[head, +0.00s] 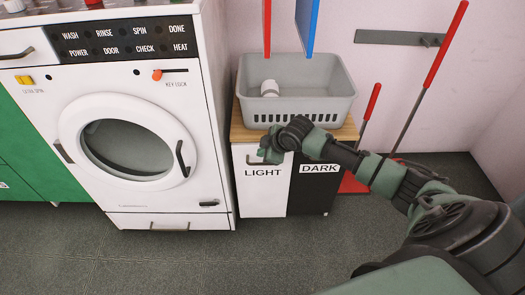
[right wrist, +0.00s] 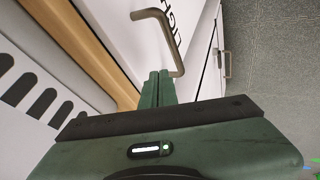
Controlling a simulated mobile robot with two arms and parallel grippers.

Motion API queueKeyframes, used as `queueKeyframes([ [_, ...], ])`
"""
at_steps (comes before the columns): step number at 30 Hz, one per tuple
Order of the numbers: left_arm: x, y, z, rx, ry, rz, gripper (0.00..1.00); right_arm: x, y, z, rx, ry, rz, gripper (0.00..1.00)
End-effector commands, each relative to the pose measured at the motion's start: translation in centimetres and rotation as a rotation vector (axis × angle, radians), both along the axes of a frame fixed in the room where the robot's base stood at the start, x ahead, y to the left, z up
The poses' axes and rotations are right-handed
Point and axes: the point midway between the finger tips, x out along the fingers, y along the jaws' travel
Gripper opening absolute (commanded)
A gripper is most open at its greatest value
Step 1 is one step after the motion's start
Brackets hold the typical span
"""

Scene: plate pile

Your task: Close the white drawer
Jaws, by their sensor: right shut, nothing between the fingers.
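The white drawer (head: 261,193), marked LIGHT, is the left front of a low wood-topped cabinet. It looks nearly flush with the black front beside it; I cannot tell whether a small gap is left. My right gripper (head: 268,152) is at the top of this white front, by its handle. In the right wrist view the gripper (right wrist: 158,88) has its fingers together and empty, beside the bent metal handle (right wrist: 163,25). I cannot tell whether they touch the handle or the front. My left gripper is not in view.
A grey basket (head: 300,88) with a white item (head: 270,88) inside stands on the cabinet's wooden top (head: 240,128). The black front (head: 312,195) marked DARK is to the right. A white washing machine (head: 215,130) stands close on the left. Clear floor lies in front.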

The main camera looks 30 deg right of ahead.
Motion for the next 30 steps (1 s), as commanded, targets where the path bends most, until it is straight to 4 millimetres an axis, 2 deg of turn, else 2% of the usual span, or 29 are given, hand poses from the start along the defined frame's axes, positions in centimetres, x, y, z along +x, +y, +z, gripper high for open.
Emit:
queueKeyframes([
  [3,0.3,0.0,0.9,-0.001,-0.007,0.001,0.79,1.0,-0.5,-0.2,0.002,0.002,0.0,0.0],
  [9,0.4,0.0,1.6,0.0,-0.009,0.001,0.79,1.5,-0.9,-0.1,0.002,0.003,0.002,0.0],
  [17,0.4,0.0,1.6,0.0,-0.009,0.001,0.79,1.6,-0.9,-0.1,0.002,0.003,0.002,0.0],
  [24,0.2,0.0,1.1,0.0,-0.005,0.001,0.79,3.5,-2.0,0.0,0.003,0.001,0.0,0.0],
  [30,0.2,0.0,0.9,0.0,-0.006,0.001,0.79,3.8,-2.3,0.1,0.0,-0.004,0.0,0.0],
])
